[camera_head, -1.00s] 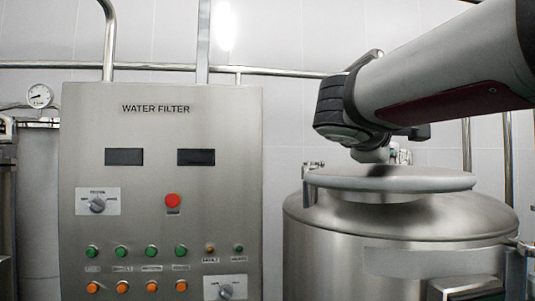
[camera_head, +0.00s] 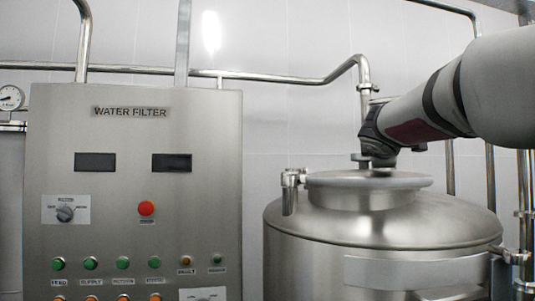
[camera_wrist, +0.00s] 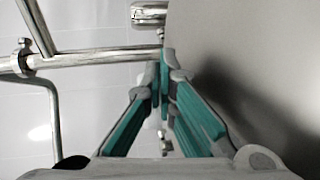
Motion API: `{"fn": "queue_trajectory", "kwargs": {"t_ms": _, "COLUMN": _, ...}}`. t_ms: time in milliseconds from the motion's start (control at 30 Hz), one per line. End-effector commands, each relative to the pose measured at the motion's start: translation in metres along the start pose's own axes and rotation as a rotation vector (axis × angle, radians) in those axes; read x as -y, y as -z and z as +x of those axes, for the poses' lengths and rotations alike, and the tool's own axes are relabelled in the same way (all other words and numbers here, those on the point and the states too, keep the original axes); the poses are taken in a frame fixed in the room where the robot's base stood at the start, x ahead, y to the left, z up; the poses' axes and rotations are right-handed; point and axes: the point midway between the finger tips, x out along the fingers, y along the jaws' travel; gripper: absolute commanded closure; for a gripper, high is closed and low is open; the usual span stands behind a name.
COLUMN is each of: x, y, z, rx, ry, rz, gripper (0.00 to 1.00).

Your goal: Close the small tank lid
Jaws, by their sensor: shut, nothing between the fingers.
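The small tank (camera_head: 380,220) is a round steel vessel at the right of the head view. Its round lid (camera_head: 335,180) lies about level across the top of the neck, with a hinge bracket (camera_head: 290,180) at its left. I cannot tell whether a thin gap is left under the rim. My gripper (camera_wrist: 163,60) is shut and empty in the wrist view. A smooth grey surface (camera_wrist: 250,60), probably the lid, fills the right side there, close to the fingers. In the head view my wrist is over the lid's far side and the fingertips are hidden.
The water filter cabinet (camera_head: 130,200) with its buttons stands left of the tank. Steel pipes (camera_head: 300,78) run along the wall behind, and vertical pipes (camera_head: 490,185) stand at the right. The space above the lid's left side is clear.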

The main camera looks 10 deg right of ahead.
Motion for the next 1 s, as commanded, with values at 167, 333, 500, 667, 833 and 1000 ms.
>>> {"fn": "queue_trajectory", "kwargs": {"t_ms": 167, "x": -0.004, "y": 0.007, "z": 0.024, "rx": 0.000, "ry": 0.000, "rz": 0.000, "gripper": 1.00}}
{"fn": "queue_trajectory", "kwargs": {"t_ms": 333, "x": -0.007, "y": 0.012, "z": 0.036, "rx": 0.000, "ry": 0.000, "rz": 0.000, "gripper": 1.00}}
{"fn": "queue_trajectory", "kwargs": {"t_ms": 500, "x": -0.008, "y": 0.015, "z": 0.042, "rx": -0.001, "ry": 0.000, "rz": 0.001, "gripper": 1.00}}
{"fn": "queue_trajectory", "kwargs": {"t_ms": 667, "x": -0.007, "y": 0.017, "z": 0.044, "rx": -0.003, "ry": 0.000, "rz": 0.001, "gripper": 1.00}}
{"fn": "queue_trajectory", "kwargs": {"t_ms": 833, "x": -0.007, "y": 0.018, "z": 0.043, "rx": -0.005, "ry": 0.000, "rz": 0.000, "gripper": 1.00}}
{"fn": "queue_trajectory", "kwargs": {"t_ms": 1000, "x": -0.007, "y": 0.019, "z": 0.043, "rx": -0.007, "ry": 0.000, "rz": 0.000, "gripper": 1.00}}
